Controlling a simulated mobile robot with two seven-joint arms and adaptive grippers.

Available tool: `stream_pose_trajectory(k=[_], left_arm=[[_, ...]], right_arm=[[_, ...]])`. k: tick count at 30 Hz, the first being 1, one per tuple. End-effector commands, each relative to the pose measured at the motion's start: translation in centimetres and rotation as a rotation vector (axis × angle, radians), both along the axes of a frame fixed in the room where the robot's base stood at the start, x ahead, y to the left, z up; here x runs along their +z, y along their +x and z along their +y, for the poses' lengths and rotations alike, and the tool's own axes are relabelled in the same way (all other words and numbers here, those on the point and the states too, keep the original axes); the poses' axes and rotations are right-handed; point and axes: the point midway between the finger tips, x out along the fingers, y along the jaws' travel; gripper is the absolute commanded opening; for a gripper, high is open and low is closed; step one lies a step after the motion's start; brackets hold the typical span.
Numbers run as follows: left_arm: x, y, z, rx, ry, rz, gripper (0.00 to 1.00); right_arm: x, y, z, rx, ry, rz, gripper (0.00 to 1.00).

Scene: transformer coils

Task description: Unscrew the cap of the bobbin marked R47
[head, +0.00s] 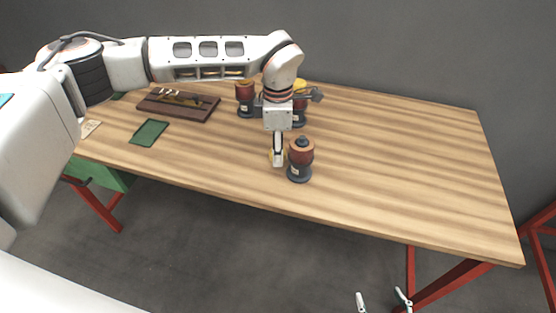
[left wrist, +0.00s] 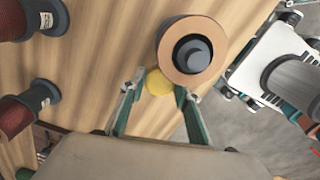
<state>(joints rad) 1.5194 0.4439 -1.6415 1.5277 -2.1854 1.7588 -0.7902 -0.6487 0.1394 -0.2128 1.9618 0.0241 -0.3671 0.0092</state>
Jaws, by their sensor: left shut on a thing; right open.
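A bobbin with red winding and dark base (head: 300,160) stands upright near the table's front edge. From above in the left wrist view, this bobbin (left wrist: 170,52) shows a copper-coloured ring around a bare dark post. Its pale label is too small to read. My left gripper (head: 278,160) points down just left of it, shut on a yellow cap (left wrist: 157,82). The cap is beside the bobbin, low near the table; I cannot tell whether it touches the wood. My right gripper (head: 382,302) is open and empty, below the table's front edge.
Two more bobbins stand behind: one on the left (head: 245,100), and one with a yellow cap (head: 299,87), partly hidden by my left arm. A brown tray (head: 205,116) and green mat (head: 149,133) lie left. The table's right side (head: 420,160) is clear.

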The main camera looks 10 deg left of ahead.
Motion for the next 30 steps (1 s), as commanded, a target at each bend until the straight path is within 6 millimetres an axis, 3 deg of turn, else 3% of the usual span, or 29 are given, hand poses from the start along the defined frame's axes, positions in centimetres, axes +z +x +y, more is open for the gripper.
stream_pose_trajectory(k=[10, 22, 23, 24, 30], left_arm=[[-4.1, -0.1, 0.0, 0.000, 0.001, 0.002, 0.06], [-4.6, 0.0, 0.0, 0.000, 0.001, 0.001, 0.06], [-4.6, 0.0, 0.0, 0.000, 0.001, 0.001, 0.37], [-4.5, 0.0, 0.0, 0.000, 0.001, 0.001, 0.47], [-4.5, 0.0, 0.0, 0.000, 0.001, 0.001, 0.48]], right_arm=[[-0.2, -0.1, 0.0, 0.000, 0.001, 0.001, 0.64], [-0.3, -0.1, 0.0, 0.000, -0.001, 0.002, 0.64], [-0.3, -0.1, 0.0, 0.000, -0.001, 0.002, 0.64], [-0.3, -0.1, 0.0, 0.000, -0.001, 0.002, 0.64], [-0.3, -0.1, 0.0, 0.000, -0.001, 0.002, 0.64]])
